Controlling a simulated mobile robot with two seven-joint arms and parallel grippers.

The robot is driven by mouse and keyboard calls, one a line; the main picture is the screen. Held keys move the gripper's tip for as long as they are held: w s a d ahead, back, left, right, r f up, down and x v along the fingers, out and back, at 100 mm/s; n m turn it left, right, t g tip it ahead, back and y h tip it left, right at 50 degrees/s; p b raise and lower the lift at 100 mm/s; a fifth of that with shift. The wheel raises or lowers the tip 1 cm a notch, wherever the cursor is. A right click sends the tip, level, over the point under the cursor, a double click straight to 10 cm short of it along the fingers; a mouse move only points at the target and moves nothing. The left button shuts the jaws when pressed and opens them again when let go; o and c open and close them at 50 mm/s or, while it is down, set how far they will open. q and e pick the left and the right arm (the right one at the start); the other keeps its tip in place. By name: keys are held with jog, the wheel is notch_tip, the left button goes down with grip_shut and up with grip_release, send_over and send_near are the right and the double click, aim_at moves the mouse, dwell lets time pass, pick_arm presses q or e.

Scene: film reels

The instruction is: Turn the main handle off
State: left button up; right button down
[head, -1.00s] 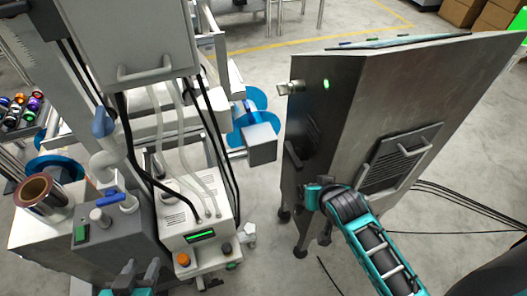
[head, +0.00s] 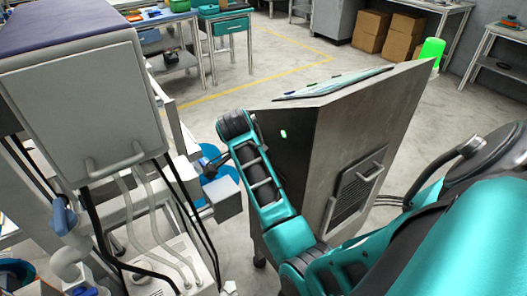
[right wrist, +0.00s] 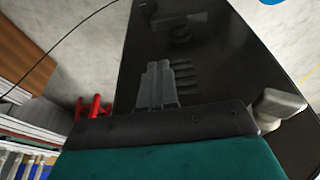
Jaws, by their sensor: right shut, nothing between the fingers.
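The metal cabinet (head: 345,120) stands right of centre in the head view, with a lit green lamp (head: 283,134) on its dark side. My right arm crosses in front of that side and hides much of it. In the right wrist view, my right gripper (right wrist: 157,84) is shut and empty in front of the dark panel (right wrist: 225,50). A silver handle (right wrist: 277,106) shows at the right, beside the gripper body and partly cut off by it. A dark handle (right wrist: 180,27) sits on the panel beyond the fingertips. I cannot tell whether the fingers touch the panel. My left gripper is out of view.
A grey machine (head: 85,105) with hoses stands close on the left. Blue reels (head: 212,160) lie between it and the cabinet. Open floor (head: 260,60) lies behind; cardboard boxes (head: 385,33) stand at the back.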

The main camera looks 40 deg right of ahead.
jog(key=x, duration=0.8)
jog(key=b+x, duration=0.1)
jog(key=x, duration=0.3)
jog(key=shift+a+f, duration=0.25)
jog(key=shift+a, duration=0.05)
jog(key=shift+f, duration=0.45)
